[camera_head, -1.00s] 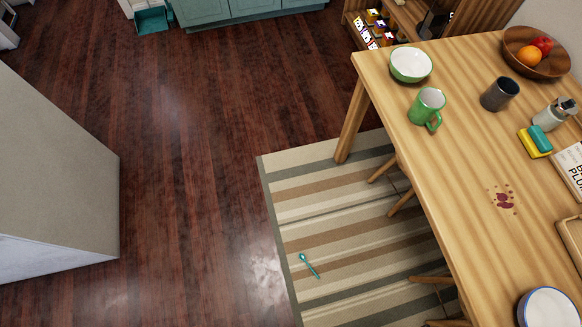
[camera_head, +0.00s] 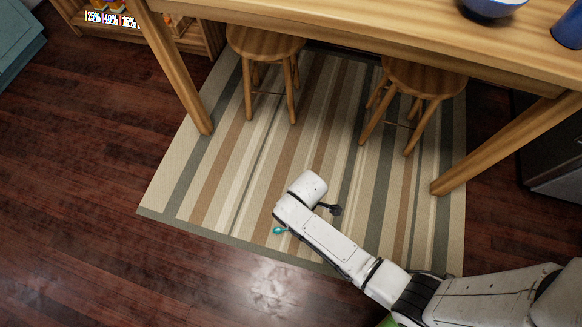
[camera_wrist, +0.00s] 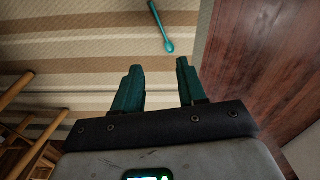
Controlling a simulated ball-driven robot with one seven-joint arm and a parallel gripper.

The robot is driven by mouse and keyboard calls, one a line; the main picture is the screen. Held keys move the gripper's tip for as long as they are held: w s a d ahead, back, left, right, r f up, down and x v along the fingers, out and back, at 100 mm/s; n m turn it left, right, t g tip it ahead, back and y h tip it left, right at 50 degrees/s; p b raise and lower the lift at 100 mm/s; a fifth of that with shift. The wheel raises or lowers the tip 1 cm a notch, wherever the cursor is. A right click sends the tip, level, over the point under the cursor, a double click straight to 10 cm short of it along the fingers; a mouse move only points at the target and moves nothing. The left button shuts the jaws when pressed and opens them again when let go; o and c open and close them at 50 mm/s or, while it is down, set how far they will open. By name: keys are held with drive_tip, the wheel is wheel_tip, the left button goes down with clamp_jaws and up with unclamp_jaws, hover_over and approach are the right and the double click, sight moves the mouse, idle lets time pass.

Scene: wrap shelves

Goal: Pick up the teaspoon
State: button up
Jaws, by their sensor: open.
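The teal teaspoon (camera_wrist: 160,25) lies on the striped rug in the wrist view, beyond my fingertips and nearly in line with the gap between them. Its handle top is cut off by the upper frame edge. In the head view only a small teal end of the teaspoon (camera_head: 280,230) shows beside my arm; the rest is hidden. My gripper (camera_wrist: 158,70) is open and empty, with two teal fingers apart, and the teaspoon is not between them. In the head view my arm hides the fingers.
The striped rug (camera_head: 220,190) lies under a wooden table (camera_head: 350,45). Two wooden stools, a left one (camera_head: 265,42) and a right one (camera_head: 425,78), stand on the rug under it. Table legs rise near both sides. The dark wood floor (camera_head: 110,250) at the left is clear.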

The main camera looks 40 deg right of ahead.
drive_tip(key=f+n+b, duration=0.1)
drive_tip(key=f+b, duration=0.2)
drive_tip(key=f, duration=0.3)
drive_tip(key=f+b, duration=0.4)
drive_tip(key=f, duration=0.3)
drive_tip(key=f+n+b, duration=0.1)
drive_tip(key=f+b, duration=0.3)
drive_tip(key=f, duration=0.3)
drive_tip(key=shift+w+a+n, duration=0.15)
drive_tip(key=shift+w+n, duration=0.15)
drive_tip(key=shift+w, duration=0.1)
drive_tip(key=f+b, duration=0.4)
drive_tip(key=f, duration=0.1)
drive_tip(key=shift+s+d+f+b, duration=0.1)
drive_tip(key=shift+s+d+b, duration=0.2)
drive_tip(key=shift+d, duration=0.1)
clamp_jaws()
